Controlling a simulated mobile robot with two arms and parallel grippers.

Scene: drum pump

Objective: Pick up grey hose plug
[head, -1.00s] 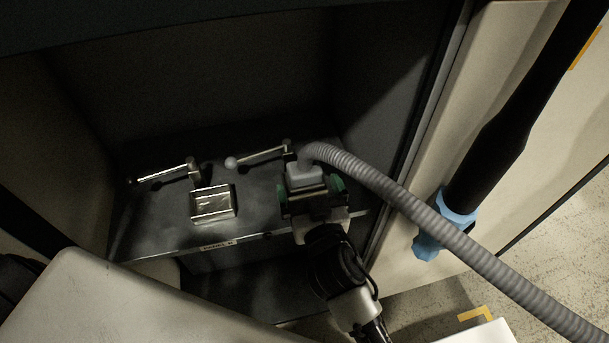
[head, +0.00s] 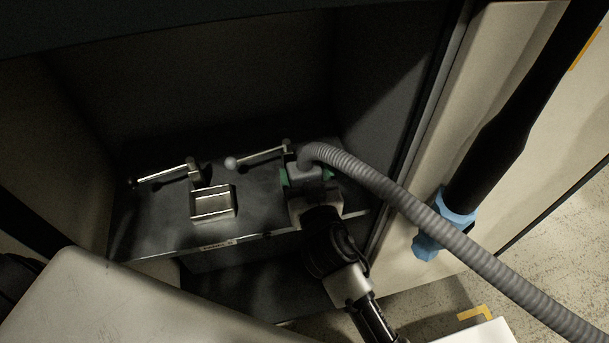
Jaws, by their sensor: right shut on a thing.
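The grey hose plug (head: 305,171) is a block at the end of the ribbed grey hose, on the metal shelf inside the cabinet. My right gripper (head: 306,182), with green finger pads, is shut on the plug from the front. The gripper hides the plug's lower part, so I cannot tell whether it still touches its socket. My left gripper does not show.
An open metal socket (head: 213,204) stands on the shelf (head: 150,232) left of the plug. Two lever handles, left (head: 162,174) and right (head: 258,157), lie behind. The grey hose (head: 440,228) runs to the lower right, past a black pole with a blue collar (head: 433,243).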

